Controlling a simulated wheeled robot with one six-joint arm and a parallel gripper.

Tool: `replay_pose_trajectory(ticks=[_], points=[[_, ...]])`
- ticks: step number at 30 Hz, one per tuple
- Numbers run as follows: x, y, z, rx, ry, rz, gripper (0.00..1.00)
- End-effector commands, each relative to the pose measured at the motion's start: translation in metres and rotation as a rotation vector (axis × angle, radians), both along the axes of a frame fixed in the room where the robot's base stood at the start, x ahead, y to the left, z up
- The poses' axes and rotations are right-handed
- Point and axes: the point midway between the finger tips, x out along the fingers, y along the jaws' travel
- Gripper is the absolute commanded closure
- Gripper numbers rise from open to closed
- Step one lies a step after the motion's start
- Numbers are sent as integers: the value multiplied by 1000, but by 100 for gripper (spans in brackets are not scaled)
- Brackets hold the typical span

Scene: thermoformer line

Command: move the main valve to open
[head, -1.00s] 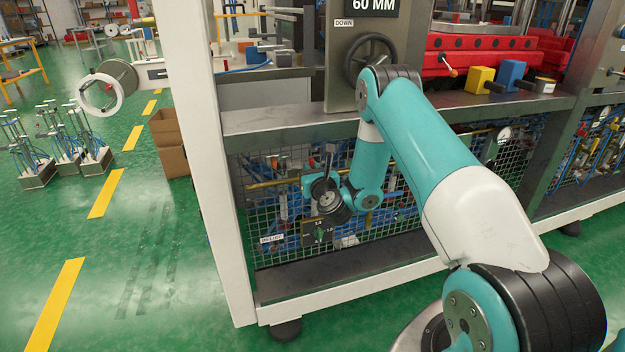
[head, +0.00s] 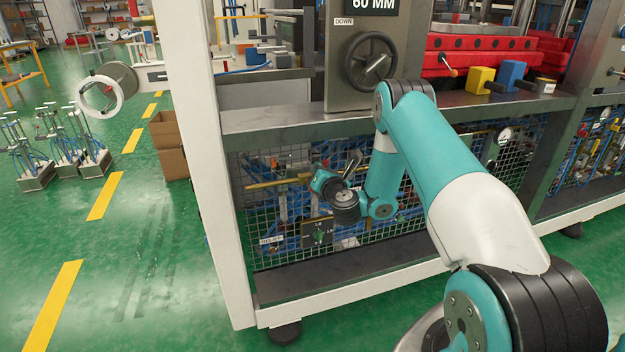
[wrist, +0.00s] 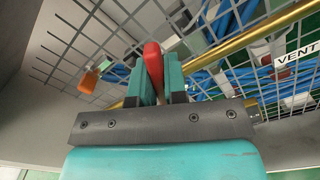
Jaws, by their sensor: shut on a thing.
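A red lever handle (wrist: 153,62) stands between the two teal fingers of my gripper (wrist: 156,78) in the wrist view. My gripper is shut on it, in front of the wire mesh. No label naming this handle as the main valve is readable. A brass pipe (wrist: 275,38) runs past it to the upper right. In the head view my wrist is close to the mesh panel (head: 262,218) under the machine's ledge. The fingertips and the handle cannot be made out there.
A "VENT" label (wrist: 299,54) is right of the fingers, and an orange handle (wrist: 89,82) hangs to the left. A black plate with a green knob (head: 319,236) and a "RELIEF" label (head: 271,240) are low on the mesh. A handwheel (head: 371,62) is above the ledge.

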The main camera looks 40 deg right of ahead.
Motion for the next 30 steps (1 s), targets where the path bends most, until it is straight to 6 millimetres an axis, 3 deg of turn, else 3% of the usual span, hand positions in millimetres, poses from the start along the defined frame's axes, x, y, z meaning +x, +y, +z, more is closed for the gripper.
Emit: replay_pose_trajectory(ticks=[4,14,22,30], points=[[-2,-5,-3,107,-32,1,100],[-2,-7,-4,141,-43,1,100],[-6,-17,-18,393,-123,1,100],[-6,-18,-17,416,-130,3,100]])
